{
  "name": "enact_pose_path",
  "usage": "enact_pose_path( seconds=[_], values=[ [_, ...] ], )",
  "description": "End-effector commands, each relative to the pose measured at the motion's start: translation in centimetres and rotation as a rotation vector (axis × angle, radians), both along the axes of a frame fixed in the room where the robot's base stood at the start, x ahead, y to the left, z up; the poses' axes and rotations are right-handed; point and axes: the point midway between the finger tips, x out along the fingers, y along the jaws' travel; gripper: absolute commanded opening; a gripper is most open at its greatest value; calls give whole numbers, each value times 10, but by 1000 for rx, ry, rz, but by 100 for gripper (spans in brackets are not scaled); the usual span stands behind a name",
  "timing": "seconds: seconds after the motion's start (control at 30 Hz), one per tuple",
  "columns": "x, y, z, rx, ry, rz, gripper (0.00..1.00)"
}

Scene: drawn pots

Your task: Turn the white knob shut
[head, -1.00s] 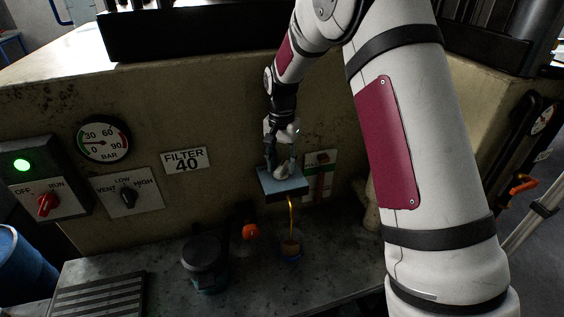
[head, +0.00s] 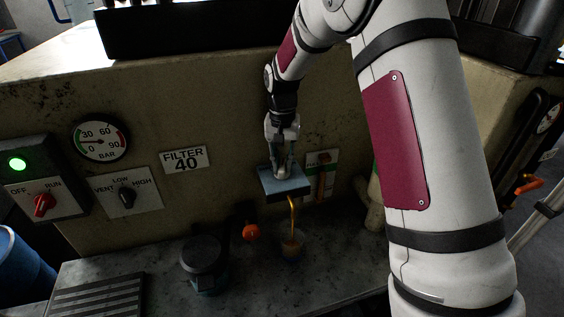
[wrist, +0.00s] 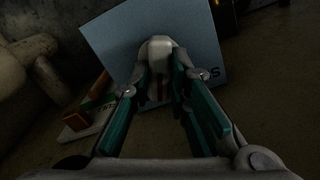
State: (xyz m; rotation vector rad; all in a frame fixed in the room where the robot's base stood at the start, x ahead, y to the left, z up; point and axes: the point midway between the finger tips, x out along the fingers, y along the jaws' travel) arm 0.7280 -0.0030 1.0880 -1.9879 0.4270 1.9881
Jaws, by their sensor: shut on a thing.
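The white knob (wrist: 159,48) shows in the wrist view between my fingertips, against a blue-grey block (wrist: 195,40). My gripper (wrist: 161,66) is shut on it, with the teal finger pads on either side. In the head view my gripper (head: 283,170) reaches down to the blue-grey block (head: 285,185) on the machine's front, and its fingers hide most of the knob. Below the block a thin amber line (head: 292,215), spout or liquid, runs down to a small cup (head: 291,246). The knob's exact setting cannot be told.
A labelled plate with a brown part (head: 321,170) sits right of the block. An orange knob (head: 251,232) and a dark lidded pot (head: 203,260) stand lower left. A gauge (head: 101,141), a red switch (head: 44,204) and a black selector (head: 127,197) are farther left.

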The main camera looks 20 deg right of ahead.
Motion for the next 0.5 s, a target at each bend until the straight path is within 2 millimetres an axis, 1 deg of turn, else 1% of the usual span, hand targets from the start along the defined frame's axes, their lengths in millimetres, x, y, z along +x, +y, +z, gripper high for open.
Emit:
enact_pose_path(
  seconds=[0.5],
  values=[
    [1,3,0,1,-1,489,0]
  ],
)
